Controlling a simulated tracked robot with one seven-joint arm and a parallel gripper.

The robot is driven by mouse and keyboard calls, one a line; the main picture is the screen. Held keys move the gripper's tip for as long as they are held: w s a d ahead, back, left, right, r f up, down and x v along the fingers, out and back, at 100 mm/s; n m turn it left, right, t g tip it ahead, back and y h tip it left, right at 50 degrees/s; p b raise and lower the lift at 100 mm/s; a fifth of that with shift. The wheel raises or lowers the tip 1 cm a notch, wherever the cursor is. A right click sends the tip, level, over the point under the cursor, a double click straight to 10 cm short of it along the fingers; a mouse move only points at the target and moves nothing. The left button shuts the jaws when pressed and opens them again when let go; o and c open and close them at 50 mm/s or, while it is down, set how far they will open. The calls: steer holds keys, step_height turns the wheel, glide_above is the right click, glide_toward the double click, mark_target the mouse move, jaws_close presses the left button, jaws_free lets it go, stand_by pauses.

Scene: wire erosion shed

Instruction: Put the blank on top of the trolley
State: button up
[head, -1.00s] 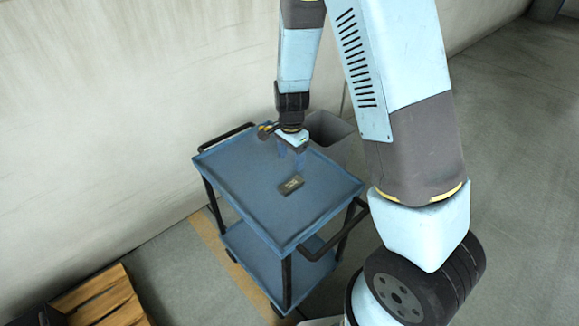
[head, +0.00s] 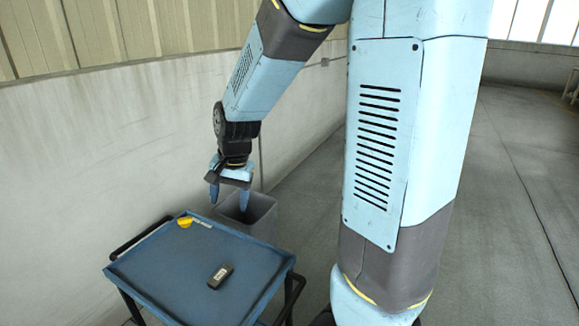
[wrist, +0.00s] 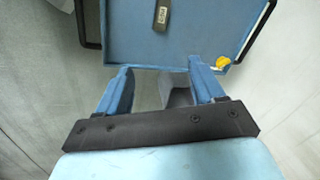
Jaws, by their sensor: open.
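The blank (head: 221,276), a small dark block with a pale label, lies flat on the blue top of the trolley (head: 165,268), near the middle of its right half. In the wrist view the blank (wrist: 162,16) shows at the top edge, on the trolley top (wrist: 125,45). My gripper (head: 229,200) is open and empty. It hangs above and beyond the trolley's far edge, over the grey bin, apart from the blank. In the wrist view its two blue fingers (wrist: 162,85) stand apart with nothing between them but the view of the bin below.
A yellow item (head: 185,223) lies at the trolley's far left corner, with a small pale strip beside it. A grey open bin (head: 262,212) stands behind the trolley, by the wall. Black handles (head: 291,297) stick out at the trolley's ends. Floor to the right is clear.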

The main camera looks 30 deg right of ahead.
steer(key=s+d+r+n+t, duration=0.2)
steer(key=s+d+r+n, duration=0.1)
steer(key=s+r, duration=0.4)
steer(key=s+d+r+n+t+h, duration=0.1)
steer(key=s+d+r+n, duration=0.2)
steer(key=s+r, duration=0.5)
steer(key=shift+s+d+n+t, duration=0.35)
steer(key=shift+s+d, duration=0.5)
steer(key=shift+s, duration=0.35)
steer(key=shift+w, duration=0.1)
stand_by(0.7)
steer(key=shift+c, duration=0.5)
